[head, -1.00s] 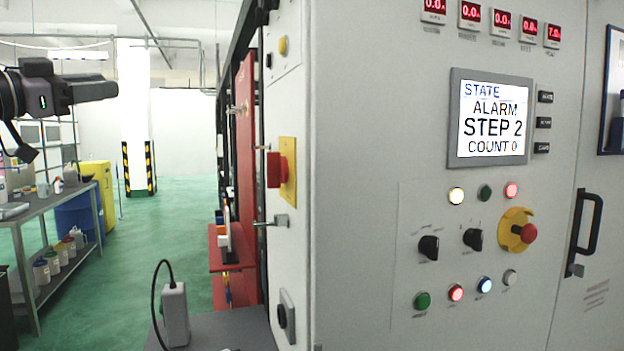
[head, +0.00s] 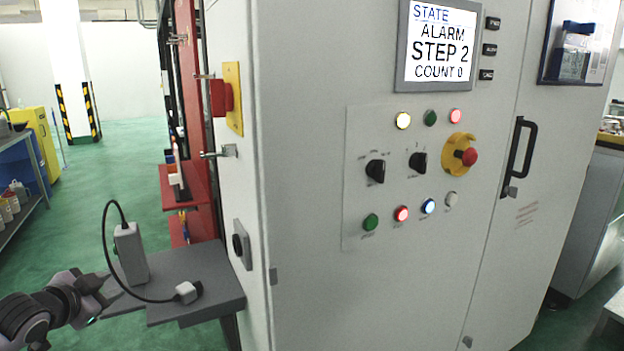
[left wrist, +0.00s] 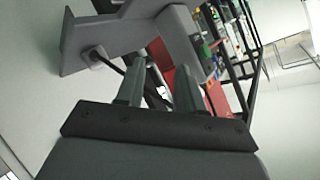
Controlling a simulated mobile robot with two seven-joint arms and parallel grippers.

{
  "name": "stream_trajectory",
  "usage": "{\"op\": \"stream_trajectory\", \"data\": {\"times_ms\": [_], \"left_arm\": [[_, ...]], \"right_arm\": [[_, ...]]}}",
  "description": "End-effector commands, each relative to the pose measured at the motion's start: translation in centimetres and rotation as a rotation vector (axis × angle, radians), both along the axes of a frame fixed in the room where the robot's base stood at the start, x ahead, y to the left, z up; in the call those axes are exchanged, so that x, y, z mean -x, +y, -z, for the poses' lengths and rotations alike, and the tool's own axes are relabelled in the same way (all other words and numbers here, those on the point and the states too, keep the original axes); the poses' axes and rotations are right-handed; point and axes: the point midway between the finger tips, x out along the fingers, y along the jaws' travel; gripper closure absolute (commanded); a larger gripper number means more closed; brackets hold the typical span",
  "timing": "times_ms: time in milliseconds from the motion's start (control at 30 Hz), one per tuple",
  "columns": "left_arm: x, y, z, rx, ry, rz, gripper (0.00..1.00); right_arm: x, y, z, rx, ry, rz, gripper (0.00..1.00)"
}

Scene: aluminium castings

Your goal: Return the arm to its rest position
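My left arm comes in at the lower left of the head view. Its gripper (head: 108,288) is beside the left edge of a small grey shelf (head: 215,270), close to an upright grey box with a black cable (head: 130,254). In the left wrist view the two fingers of the left gripper (left wrist: 158,75) stand apart with nothing between them; the cable and red parts show beyond. Whether the gripper touches the shelf or box cannot be told. My right gripper is in neither view.
A large grey cabinet (head: 310,200) fills the middle; its screen (head: 436,45) reads ALARM, STEP 2. A red emergency knob (head: 467,156) and a black door handle (head: 518,158) stick out. A small grey plug (head: 188,291) lies on the shelf. Green floor (head: 130,160) is open at left.

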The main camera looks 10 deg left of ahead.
Motion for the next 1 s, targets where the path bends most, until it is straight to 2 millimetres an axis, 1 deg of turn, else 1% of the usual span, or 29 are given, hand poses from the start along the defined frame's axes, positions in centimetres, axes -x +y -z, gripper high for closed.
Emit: {"op": "stream_trajectory", "data": {"times_ms": [33,100,167,200,267,300,367,400,467,500,567,600,767,833,1000], "left_arm": [[1.4,-0.6,2.6,-0.019,0.034,0.014,0.63],[3.2,-1.3,5.5,-0.043,0.066,0.034,0.63],[4.9,-2.1,7.8,-0.062,0.093,0.055,0.63],[6.1,-2.6,9.3,-0.072,0.112,0.070,0.63],[8.0,-3.4,11.5,-0.088,0.139,0.095,0.63],[9.3,-3.9,12.7,-0.095,0.156,0.114,0.63],[11.4,-4.8,14.7,-0.104,0.183,0.141,0.63],[12.8,-5.4,15.8,-0.108,0.200,0.161,0.63],[14.9,-6.2,17.2,-0.113,0.224,0.189,0.63],[16.2,-6.8,18.1,-0.115,0.239,0.208,0.63],[18.1,-7.5,19.2,-0.116,0.260,0.235,0.63],[19.4,-8.1,19.9,-0.114,0.274,0.253,0.63],[24.3,-10.1,22.1,-0.103,0.327,0.322,0.63],[24.3,-11.3,22.5,-0.040,0.308,0.281,0.63],[25.1,-14.5,23.7,0.102,0.290,0.201,0.63]], "right_arm": [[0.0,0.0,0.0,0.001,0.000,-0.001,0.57],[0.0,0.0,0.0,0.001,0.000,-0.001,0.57],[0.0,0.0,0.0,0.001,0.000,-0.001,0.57],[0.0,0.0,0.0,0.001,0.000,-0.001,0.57],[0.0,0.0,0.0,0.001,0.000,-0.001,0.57],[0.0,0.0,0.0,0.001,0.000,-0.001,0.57],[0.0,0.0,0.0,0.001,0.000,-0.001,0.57],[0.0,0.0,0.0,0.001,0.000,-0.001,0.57],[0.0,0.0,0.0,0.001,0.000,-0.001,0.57],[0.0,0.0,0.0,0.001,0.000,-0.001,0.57],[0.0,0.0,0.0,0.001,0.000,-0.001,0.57],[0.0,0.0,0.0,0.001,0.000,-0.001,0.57],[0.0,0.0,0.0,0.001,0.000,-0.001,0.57],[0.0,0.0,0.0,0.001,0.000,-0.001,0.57],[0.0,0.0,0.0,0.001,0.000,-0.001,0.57]]}}
